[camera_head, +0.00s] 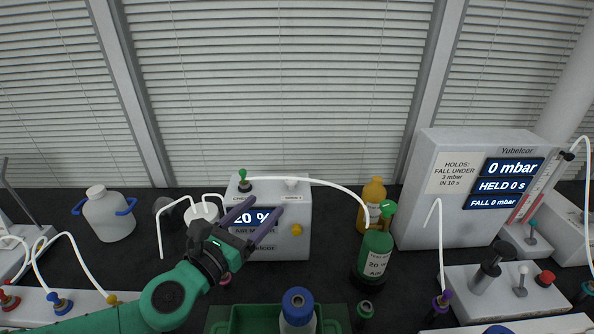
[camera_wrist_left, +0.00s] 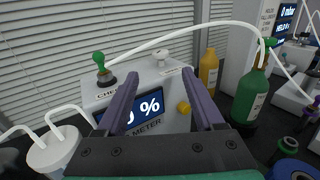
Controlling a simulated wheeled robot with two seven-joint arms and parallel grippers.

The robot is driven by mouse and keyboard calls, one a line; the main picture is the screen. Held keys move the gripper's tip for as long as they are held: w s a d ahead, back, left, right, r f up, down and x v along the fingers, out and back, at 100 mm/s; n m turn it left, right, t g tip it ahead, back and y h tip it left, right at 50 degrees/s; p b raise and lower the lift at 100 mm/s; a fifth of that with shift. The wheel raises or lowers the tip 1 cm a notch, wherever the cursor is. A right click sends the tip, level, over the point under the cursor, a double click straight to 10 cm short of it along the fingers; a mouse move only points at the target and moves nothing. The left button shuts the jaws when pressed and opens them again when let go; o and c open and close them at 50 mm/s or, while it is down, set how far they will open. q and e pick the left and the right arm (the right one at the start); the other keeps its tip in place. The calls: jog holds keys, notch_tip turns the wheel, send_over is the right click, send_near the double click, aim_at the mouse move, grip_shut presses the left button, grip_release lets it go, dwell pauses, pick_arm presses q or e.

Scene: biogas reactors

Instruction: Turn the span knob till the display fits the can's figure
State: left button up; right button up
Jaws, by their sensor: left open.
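The grey air meter (camera_head: 268,248) stands at mid-bench against the blinds. Its blue display (camera_head: 252,217) shows 20 %, partly covered by my fingers; the wrist view cuts off the leading digits. A yellow knob (camera_head: 297,229) sits on the meter's front, right of the display; it also shows in the wrist view (camera_wrist_left: 184,107). I cannot read a span label. The green can (camera_head: 374,256) at right has a label with 20 % on it. My left gripper (camera_head: 263,206) is open and empty in front of the display, left of the yellow knob and apart from it. My right gripper is not in view.
A white hose runs from the green-handled valve (camera_head: 243,181) on the meter to the can. A white knob (camera_head: 291,183) is also on top. A yellow bottle (camera_head: 373,192) stands behind the can. A green tray (camera_head: 250,318) with a blue-capped bottle (camera_head: 297,308) is in front.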

aim_at(288, 183)
pick_arm(q)
jog(key=p+x, duration=0.1)
jog(key=x, duration=1.1)
jog(key=shift+w+d+p, duration=0.15)
jog(key=shift+p, duration=0.2)
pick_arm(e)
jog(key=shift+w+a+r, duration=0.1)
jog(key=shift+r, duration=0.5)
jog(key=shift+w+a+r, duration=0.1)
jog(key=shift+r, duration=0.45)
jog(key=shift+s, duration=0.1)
